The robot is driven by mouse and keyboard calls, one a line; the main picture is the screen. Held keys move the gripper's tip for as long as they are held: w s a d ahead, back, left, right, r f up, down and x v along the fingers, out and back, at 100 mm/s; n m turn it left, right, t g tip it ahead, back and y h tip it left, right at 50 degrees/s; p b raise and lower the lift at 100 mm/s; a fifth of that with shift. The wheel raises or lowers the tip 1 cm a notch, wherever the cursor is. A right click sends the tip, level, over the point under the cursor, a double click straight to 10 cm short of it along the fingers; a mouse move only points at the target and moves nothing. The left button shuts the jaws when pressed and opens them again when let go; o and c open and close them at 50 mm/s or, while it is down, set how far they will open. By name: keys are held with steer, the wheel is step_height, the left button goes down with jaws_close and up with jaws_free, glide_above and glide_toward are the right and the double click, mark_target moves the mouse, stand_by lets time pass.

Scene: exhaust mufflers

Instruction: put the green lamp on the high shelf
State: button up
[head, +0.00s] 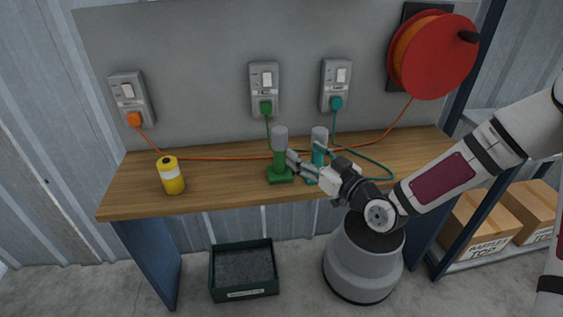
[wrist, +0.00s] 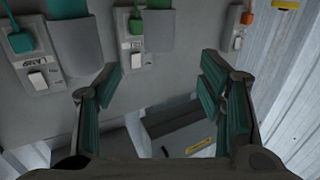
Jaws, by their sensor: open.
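The green lamp (head: 279,160) stands upright on the wooden bench, with a green base and a grey head. A green cord runs from it up to a wall socket. My gripper (head: 294,164) is open, just right of the green lamp, at bench height. In the wrist view the green lamp (wrist: 158,30) shows at the top, between the lines of the two open fingers (wrist: 160,85). I cannot tell whether they touch it. A similar teal lamp (head: 319,145) stands close to the right, partly hidden by my arm. A rack at the right has an upper shelf (head: 487,117), partly hidden by my arm.
A yellow canister (head: 172,177) stands on the bench (head: 135,190) at the left. An orange cord crosses the bench to a red reel (head: 435,55). A dark bin (head: 244,271) is on the floor. Cardboard boxes (head: 478,222) fill the lower rack shelf.

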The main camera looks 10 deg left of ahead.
mark_target(284, 136)
steer(key=b+x, duration=0.1)
steer(key=x, duration=1.1)
steer(key=shift+w, duration=0.15)
steer(key=shift+r, duration=0.1)
jaws_close()
